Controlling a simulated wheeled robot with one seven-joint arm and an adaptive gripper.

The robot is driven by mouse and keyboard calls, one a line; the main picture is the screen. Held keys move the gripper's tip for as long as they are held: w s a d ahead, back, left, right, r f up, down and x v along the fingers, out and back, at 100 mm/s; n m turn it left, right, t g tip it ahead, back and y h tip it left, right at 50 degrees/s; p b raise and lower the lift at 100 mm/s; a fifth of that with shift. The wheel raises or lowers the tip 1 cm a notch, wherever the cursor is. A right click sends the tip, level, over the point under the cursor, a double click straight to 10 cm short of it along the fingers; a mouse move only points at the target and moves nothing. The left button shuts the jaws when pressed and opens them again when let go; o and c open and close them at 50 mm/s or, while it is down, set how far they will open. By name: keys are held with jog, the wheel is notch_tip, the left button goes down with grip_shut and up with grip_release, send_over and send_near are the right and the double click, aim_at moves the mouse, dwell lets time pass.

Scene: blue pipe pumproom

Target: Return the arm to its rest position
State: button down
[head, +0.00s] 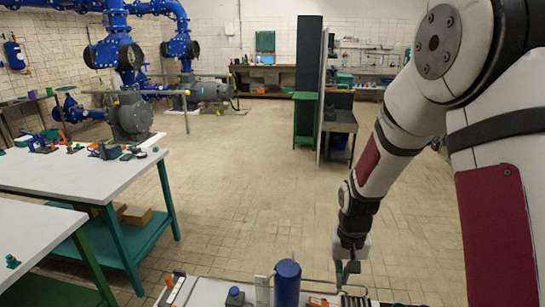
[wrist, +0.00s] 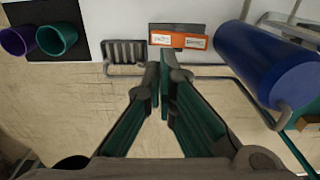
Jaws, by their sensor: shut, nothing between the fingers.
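My arm (head: 385,150) reaches down along the right side of the head view. My gripper (head: 346,272) hangs at its end, pointing down, above the edge of a pale surface at the bottom of the view. In the wrist view my gripper (wrist: 165,75) shows two green-padded fingers whose tips meet with nothing between them. The tips are close to a grey ribbed rack and an orange-labelled block in that view; I cannot tell whether they touch anything.
The pale surface (head: 210,292) carries a blue cylinder (head: 287,284), the ribbed rack (wrist: 124,52), the orange-labelled block (wrist: 178,40), and purple (wrist: 52,37) and teal cups (wrist: 17,42). White-topped tables (head: 75,175) stand left. The middle floor (head: 240,190) is clear.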

jog(key=s+r+t, duration=0.2)
jog(key=s+r, duration=0.1)
jog(key=r, duration=0.9)
jog(key=s+r+n+t, duration=0.2)
jog(key=s+r+t, duration=0.1)
jog(key=s+r, duration=1.2)
jog(key=s, duration=0.3)
jog(key=shift+s, duration=0.15)
